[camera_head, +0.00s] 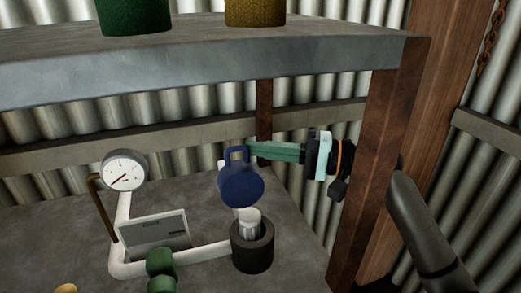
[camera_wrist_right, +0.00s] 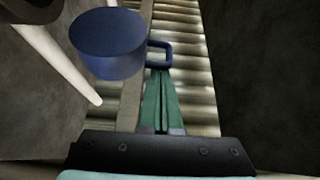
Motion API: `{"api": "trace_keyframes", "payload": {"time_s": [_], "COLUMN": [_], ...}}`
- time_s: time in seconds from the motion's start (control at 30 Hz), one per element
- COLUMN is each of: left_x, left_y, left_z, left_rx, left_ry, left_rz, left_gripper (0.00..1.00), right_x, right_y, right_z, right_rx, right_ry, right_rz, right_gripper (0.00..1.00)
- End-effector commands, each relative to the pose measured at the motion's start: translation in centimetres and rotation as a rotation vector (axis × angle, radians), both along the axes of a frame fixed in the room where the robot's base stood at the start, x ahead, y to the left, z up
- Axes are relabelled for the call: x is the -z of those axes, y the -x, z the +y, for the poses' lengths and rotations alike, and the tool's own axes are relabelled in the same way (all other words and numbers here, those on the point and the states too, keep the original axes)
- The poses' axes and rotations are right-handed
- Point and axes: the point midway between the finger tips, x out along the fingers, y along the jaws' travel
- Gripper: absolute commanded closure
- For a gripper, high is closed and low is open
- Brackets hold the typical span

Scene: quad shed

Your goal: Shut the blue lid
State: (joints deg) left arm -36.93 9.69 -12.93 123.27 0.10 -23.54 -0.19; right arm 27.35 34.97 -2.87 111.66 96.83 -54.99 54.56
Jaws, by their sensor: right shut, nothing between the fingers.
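The blue lid (camera_head: 241,187) stands raised and tilted above a black round housing (camera_head: 252,246) with a pale metal neck. The lid has a loop handle at its upper edge in the head view. It also shows in the wrist view (camera_wrist_right: 107,40), with the handle to its right. My right gripper (camera_head: 254,151) has green fingers and comes in from the right. Its fingers are shut with nothing between them. The fingertips (camera_wrist_right: 159,74) are right at the loop handle; I cannot tell whether they touch it. My left gripper is not in view.
A white pipe with a round gauge (camera_head: 124,170) and a grey plate (camera_head: 154,231) stand left of the lid. A green fitting (camera_head: 160,262) sits in front. A shelf (camera_head: 200,75) spans above, and a rusty post (camera_head: 368,170) stands by my right arm.

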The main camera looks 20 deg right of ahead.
Motion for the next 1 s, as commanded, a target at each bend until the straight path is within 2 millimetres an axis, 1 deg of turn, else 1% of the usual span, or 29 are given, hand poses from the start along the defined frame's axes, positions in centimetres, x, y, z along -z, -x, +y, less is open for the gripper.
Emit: {"api": "trace_keyframes", "payload": {"time_s": [0.17, 0.27, 0.37, 0.47, 0.6, 0.7, 0.83, 1.0], "left_x": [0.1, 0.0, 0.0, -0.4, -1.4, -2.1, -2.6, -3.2], "left_y": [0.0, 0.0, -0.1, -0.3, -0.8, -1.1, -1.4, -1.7], "left_z": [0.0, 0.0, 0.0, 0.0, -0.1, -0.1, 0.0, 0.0], "left_rx": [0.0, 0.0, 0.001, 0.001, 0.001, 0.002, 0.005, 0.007], "left_ry": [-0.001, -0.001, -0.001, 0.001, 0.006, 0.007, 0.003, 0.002], "left_rz": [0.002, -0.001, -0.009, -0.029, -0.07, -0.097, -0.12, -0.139], "left_gripper": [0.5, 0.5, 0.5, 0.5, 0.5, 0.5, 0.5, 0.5], "right_x": [0.0, 0.1, 0.2, 0.2, 0.2, 0.2, 0.1, 0.1], "right_y": [0.1, 0.5, 1.3, 2.4, 3.9, 4.7, 5.6, 6.1], "right_z": [-0.2, -0.9, -2.3, -4.1, -6.5, -8.0, -9.4, -10.2], "right_rx": [0.0, 0.002, 0.002, 0.002, 0.002, 0.002, 0.001, 0.0], "right_ry": [0.0, 0.0, 0.003, 0.002, 0.002, 0.001, 0.0, -0.001], "right_rz": [0.001, 0.004, 0.003, 0.004, 0.002, 0.003, 0.002, 0.001], "right_gripper": [1.0, 1.0, 1.0, 1.0, 1.0, 1.0, 1.0, 1.0]}}
